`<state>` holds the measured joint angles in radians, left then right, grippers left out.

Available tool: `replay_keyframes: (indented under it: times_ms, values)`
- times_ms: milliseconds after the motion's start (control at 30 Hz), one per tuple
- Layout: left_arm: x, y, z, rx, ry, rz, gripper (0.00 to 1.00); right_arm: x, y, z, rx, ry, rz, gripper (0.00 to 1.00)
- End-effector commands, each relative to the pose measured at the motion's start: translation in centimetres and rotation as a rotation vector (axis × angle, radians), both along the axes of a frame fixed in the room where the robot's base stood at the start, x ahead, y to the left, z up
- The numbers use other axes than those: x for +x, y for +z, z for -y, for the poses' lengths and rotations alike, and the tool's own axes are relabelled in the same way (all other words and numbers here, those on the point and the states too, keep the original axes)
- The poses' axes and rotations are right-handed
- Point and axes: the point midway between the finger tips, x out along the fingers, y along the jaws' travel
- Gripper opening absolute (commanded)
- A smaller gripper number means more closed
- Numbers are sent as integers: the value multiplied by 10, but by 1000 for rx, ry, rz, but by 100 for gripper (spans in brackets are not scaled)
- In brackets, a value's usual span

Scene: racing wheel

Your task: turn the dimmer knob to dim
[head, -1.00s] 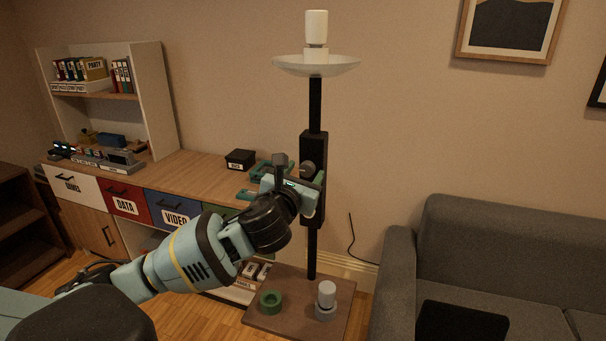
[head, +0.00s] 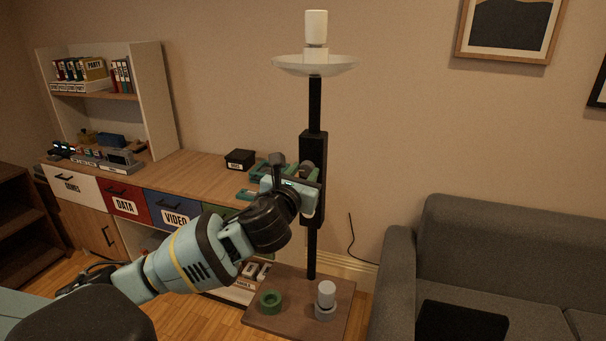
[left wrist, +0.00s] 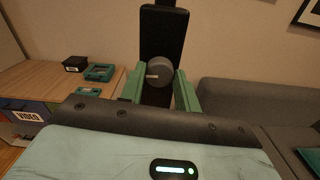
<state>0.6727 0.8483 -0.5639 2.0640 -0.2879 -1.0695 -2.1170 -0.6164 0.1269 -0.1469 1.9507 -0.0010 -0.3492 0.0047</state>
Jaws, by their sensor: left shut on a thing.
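The dimmer knob (head: 307,168) is a round grey knob on the black box (head: 313,150) of the floor lamp's post. In the left wrist view the knob (left wrist: 161,70) carries a pale pointer line aimed to the left. My left gripper (head: 309,181) is at the knob, and its green fingers (left wrist: 160,84) are shut on it from both sides. In the head view the gripper hides part of the knob and box. The lamp's white bulb (head: 317,28) stands above a pale bowl shade (head: 316,66). My right gripper is not in view.
A wooden cabinet top (head: 190,170) with a black box (head: 240,159) and teal trays lies left of the lamp. A grey sofa (head: 500,240) stands to the right. The lamp's base board (head: 290,328) holds a green ring (head: 270,301) and a pale cylinder (head: 326,295).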

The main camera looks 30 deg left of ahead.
Motion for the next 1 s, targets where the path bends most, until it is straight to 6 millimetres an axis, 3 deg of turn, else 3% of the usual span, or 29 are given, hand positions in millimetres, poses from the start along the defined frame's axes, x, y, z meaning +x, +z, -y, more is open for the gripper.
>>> replay_keyframes:
  times_ms: [1000]
  values:
    - [0,-1,-2,-883,-1,212,9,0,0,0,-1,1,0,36]
